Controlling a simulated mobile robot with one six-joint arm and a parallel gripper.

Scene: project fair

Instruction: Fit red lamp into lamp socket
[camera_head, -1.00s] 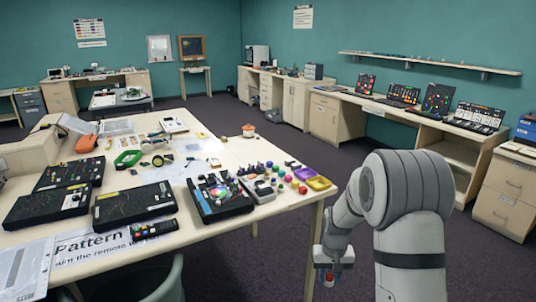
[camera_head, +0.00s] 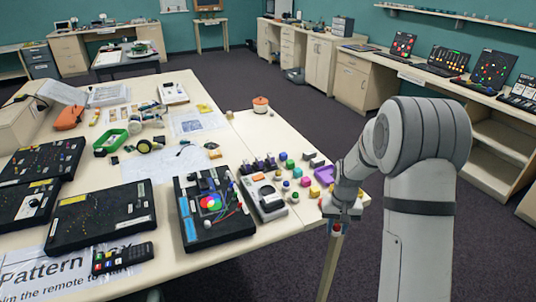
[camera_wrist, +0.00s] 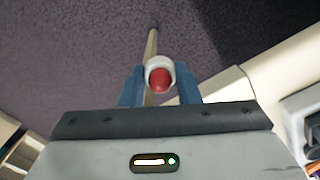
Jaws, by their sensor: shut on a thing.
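My gripper (camera_head: 339,214) is beside the right front corner of the large table. In the wrist view the blue fingers of my gripper (camera_wrist: 159,82) are shut on the red lamp (camera_wrist: 160,79), a red dome with a white collar. In the head view only a small bit of the red lamp (camera_head: 337,228) shows below the gripper. I cannot tell for sure which thing is the lamp socket. A grey device (camera_head: 268,199) with a round part and a black board (camera_head: 213,212) with a coloured disc lie on the table, left of my gripper.
Black boards (camera_head: 100,216) and a remote (camera_head: 124,258) lie further left. An orange pot (camera_head: 260,104) stands at the far edge. Floor (camera_head: 300,120) right of the table is clear.

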